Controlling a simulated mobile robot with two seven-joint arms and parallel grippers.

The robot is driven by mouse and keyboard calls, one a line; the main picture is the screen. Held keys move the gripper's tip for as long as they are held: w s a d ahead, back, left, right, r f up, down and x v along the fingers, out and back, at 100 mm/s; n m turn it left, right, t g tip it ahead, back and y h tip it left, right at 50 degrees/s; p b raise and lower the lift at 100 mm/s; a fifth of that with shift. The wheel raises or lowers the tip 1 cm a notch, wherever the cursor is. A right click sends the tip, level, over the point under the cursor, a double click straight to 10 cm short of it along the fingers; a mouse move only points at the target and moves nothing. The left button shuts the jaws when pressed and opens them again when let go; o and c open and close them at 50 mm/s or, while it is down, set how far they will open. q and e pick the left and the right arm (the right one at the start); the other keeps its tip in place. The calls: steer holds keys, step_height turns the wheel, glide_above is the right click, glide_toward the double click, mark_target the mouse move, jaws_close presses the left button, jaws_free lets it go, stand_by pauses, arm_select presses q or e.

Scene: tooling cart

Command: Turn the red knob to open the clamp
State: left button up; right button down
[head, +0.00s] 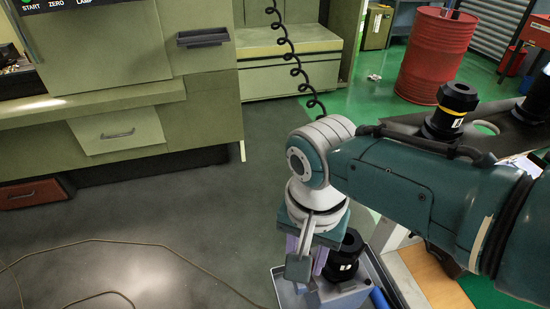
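No red knob and no clamp can be made out in the head view. My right arm reaches in from the right, and my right gripper (305,272) points down at the lower middle, over a grey tray (283,290). Its fingers are small and partly covered by its own parts, so I cannot tell whether it is open or shut. A black tool holder (345,257) with a white label stands just right of the gripper; whether they touch is unclear. My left gripper is out of view.
Another black tool holder (455,108) with a yellow band stands beyond my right arm. A blue object (380,298) lies at the tray's right. Green machine cabinets (120,75) fill the left back. A red barrel (436,55) stands far right. A cable (100,242) crosses open floor.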

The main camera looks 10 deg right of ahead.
steer(key=shift+m, duration=0.4)
steer(key=c, duration=0.5)
jaws_free()
step_height(320, 180, up, 10)
steer(key=p, duration=0.4)
